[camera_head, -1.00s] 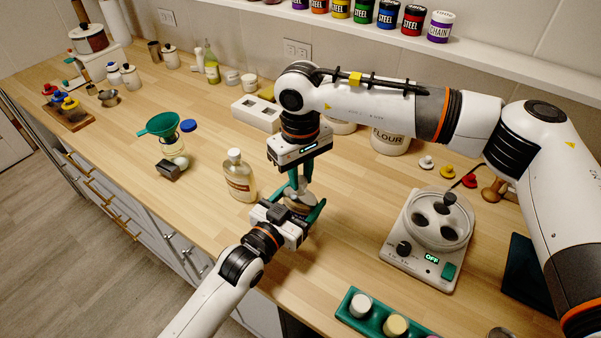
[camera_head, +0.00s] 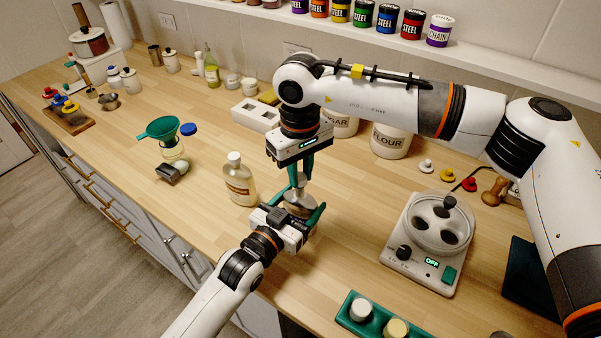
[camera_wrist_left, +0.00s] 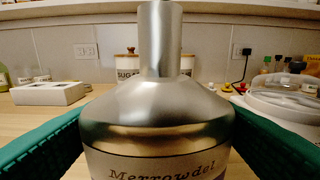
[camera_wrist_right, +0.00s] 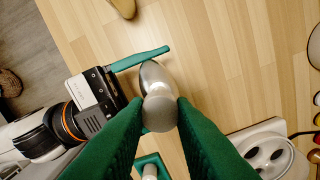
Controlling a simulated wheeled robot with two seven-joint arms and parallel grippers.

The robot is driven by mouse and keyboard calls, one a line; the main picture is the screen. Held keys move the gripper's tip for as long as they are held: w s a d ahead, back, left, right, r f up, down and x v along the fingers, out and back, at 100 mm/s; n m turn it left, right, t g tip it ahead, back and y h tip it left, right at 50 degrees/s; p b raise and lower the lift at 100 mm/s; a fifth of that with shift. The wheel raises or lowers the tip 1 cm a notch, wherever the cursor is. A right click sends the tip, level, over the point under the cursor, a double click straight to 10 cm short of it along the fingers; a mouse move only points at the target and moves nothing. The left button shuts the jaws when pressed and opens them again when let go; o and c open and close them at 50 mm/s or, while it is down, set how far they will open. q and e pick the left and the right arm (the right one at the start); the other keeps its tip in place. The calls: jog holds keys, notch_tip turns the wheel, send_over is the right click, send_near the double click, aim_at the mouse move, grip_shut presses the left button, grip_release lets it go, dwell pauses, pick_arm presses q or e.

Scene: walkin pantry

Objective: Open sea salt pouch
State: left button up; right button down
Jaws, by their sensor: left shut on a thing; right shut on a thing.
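A silver metallic container with a rounded shoulder and tall narrow neck (camera_wrist_left: 160,100) stands upright in the left wrist view. Its label reads "Merrowdel", with the rest cut off. I cannot tell whether this is the sea salt pouch; no other pouch shows. My left gripper (camera_head: 298,217) is shut around its body, one green finger on each side. My right gripper (camera_head: 299,181) comes from above and is shut on the silver top (camera_wrist_right: 159,108). In the head view the container (camera_head: 299,204) is largely hidden between the grippers. Whether the top has come loose cannot be seen.
A white appliance with an OFF display (camera_head: 425,245) and a green tray (camera_head: 345,313) lie to the right. A flour jar (camera_head: 388,142) stands behind.

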aim_at(300, 177)
pick_arm(q)
jog(key=shift+f, duration=0.1)
pick_arm(e)
jog(key=shift+r, duration=0.2)
jog(key=shift+r, duration=1.95)
pick_arm(q)
jog(key=o, duration=2)
jog(key=shift+c, duration=0.2)
